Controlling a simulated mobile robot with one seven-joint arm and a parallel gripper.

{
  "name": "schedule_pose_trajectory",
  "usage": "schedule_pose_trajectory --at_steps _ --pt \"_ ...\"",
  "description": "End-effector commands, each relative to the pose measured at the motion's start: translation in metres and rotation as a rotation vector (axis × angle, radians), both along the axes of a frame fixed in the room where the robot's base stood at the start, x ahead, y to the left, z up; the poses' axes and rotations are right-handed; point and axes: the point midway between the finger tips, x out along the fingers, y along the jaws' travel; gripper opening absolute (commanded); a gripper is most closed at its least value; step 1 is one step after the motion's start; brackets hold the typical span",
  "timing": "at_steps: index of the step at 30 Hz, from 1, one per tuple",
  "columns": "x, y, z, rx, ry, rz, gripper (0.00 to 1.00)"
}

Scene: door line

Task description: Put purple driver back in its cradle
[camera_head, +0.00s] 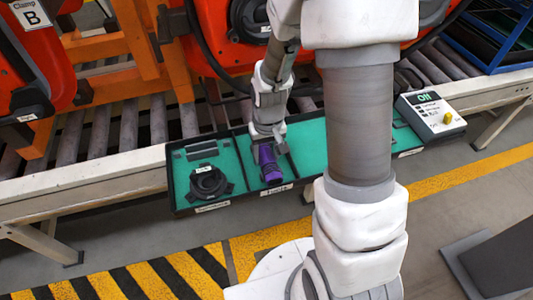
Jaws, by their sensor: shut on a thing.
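The purple driver (269,165) is a short cylinder with a dark end, in the middle green-lined compartment of the black tray (173,189). My gripper (267,143) points down over the driver's far end and is shut on it. The driver looks low in the compartment; I cannot tell whether it touches the bottom. The cradle itself is not clearly visible under the driver and gripper. My arm hides part of the tray's right side.
A black round tool (208,183) sits in the tray's left compartment. A control box (432,114) with a yellow knob stands on the rail at right. Orange machinery (150,50) and rollers (102,128) lie behind. Striped floor marking (180,278) runs in front.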

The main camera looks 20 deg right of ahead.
Motion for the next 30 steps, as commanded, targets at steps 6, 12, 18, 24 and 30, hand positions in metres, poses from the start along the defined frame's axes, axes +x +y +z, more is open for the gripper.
schedule_pose_trajectory --at_steps 6,12,18,24,30 --pt "-0.002 0.000 -0.002 0.000 0.005 0.000 0.74" --pt "-0.002 0.000 -0.002 0.000 0.004 0.000 0.89" --pt "-0.002 0.000 0.000 0.000 0.005 0.000 0.89" --pt "-0.002 0.000 0.026 0.000 0.001 0.000 0.89" --pt "-0.003 -0.001 0.075 0.000 -0.003 0.001 0.89"
